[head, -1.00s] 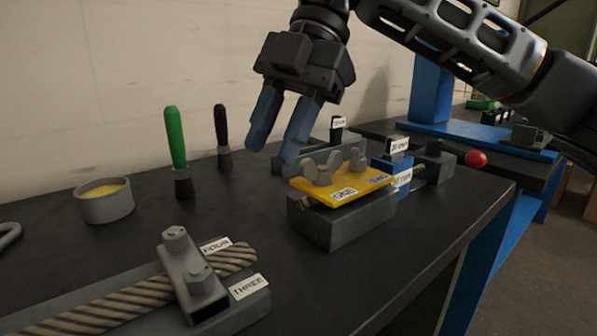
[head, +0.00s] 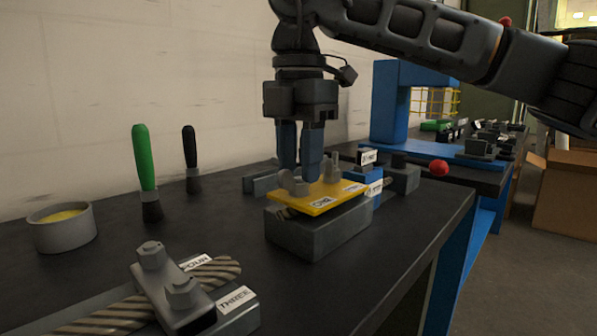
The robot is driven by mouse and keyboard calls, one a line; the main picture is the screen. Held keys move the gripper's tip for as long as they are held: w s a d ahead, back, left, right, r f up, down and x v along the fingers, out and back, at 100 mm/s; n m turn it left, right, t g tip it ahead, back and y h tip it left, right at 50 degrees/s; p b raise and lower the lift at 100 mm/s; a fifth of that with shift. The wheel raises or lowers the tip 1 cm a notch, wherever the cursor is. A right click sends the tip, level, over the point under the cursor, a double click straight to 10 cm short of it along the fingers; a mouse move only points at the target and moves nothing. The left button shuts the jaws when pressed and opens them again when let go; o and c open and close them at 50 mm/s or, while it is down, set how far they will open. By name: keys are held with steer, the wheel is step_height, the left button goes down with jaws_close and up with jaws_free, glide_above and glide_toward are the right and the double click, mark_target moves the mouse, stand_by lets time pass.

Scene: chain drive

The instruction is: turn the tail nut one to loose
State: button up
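The tail nut one is a grey wing nut (head: 299,188) on the yellow plate (head: 341,192), behind the label that reads ONE (head: 322,202). The plate lies on a grey block (head: 320,236). My gripper (head: 300,172) points straight down, its two blue-grey fingers close together with their tips right at the wing nut. The fingers hide part of the nut. I cannot tell whether they grip it or only stand around it. A second nut or stud (head: 335,168) stands upright on the plate, just right of the fingers.
A rope clamp (head: 177,292) with labels THREE and FOUR is at the front left. A grey pot (head: 64,230), a green-handled tool (head: 145,165) and a black-handled tool (head: 190,155) stand at the left. A red ball (head: 439,168) is to the right. Bare bench top lies left of the block.

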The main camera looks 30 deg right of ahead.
steer(key=shift+f, duration=0.6)
jaws_close()
